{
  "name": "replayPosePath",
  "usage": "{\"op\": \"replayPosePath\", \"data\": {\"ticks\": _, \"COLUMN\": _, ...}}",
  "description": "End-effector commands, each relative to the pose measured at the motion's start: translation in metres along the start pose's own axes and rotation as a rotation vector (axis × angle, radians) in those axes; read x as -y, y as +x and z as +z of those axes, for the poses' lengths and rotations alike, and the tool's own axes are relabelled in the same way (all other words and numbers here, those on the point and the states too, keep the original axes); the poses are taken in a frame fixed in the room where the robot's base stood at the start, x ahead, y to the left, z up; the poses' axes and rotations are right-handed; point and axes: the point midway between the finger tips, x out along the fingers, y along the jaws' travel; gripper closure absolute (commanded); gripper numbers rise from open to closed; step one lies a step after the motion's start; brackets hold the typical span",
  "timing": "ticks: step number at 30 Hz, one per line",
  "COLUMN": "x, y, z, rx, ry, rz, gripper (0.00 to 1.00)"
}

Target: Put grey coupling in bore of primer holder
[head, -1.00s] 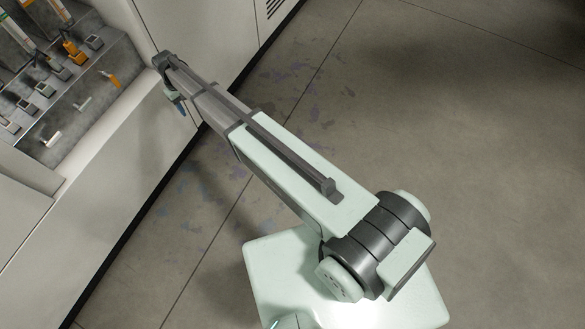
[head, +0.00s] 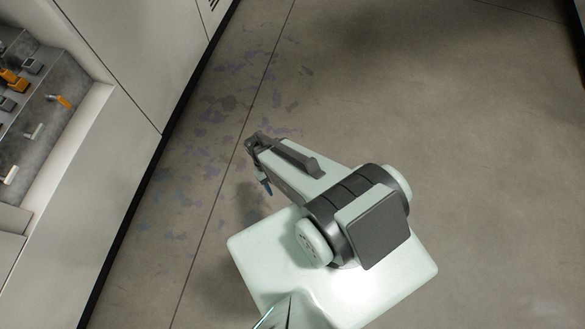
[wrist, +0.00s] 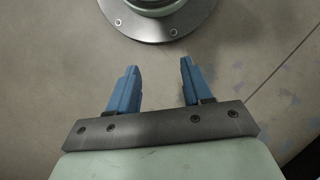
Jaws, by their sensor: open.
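My gripper (head: 266,186) hangs over open floor in the head view, well to the right of the machine cabinet. In the wrist view its two blue fingers (wrist: 160,66) stand apart with only floor between them, so it is open and empty. On the grey machine deck (head: 62,78) at the left edge lie a small light grey part (head: 34,131), an orange part (head: 62,101) and a whitish part (head: 10,175). I cannot tell whether one of these is the grey coupling. The primer holder and its bore cannot be made out.
Dark block (head: 32,66) and orange block (head: 14,80) fixtures stand on the deck, cut off by the left frame edge. The white cabinet (head: 120,95) has a raised front ledge (head: 66,140). The concrete floor (head: 440,110) is clear.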

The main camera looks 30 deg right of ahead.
Motion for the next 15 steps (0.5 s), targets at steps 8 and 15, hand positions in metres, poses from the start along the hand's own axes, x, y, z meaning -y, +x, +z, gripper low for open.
{"op": "replayPosePath", "data": {"ticks": 8, "x": -0.013, "y": 0.033, "z": 0.080, "rx": 0.065, "ry": 0.064, "rz": -0.032, "gripper": 0.50}}
{"op": "replayPosePath", "data": {"ticks": 15, "x": -0.014, "y": 0.038, "z": 0.090, "rx": 0.074, "ry": 0.074, "rz": -0.038, "gripper": 0.50}}
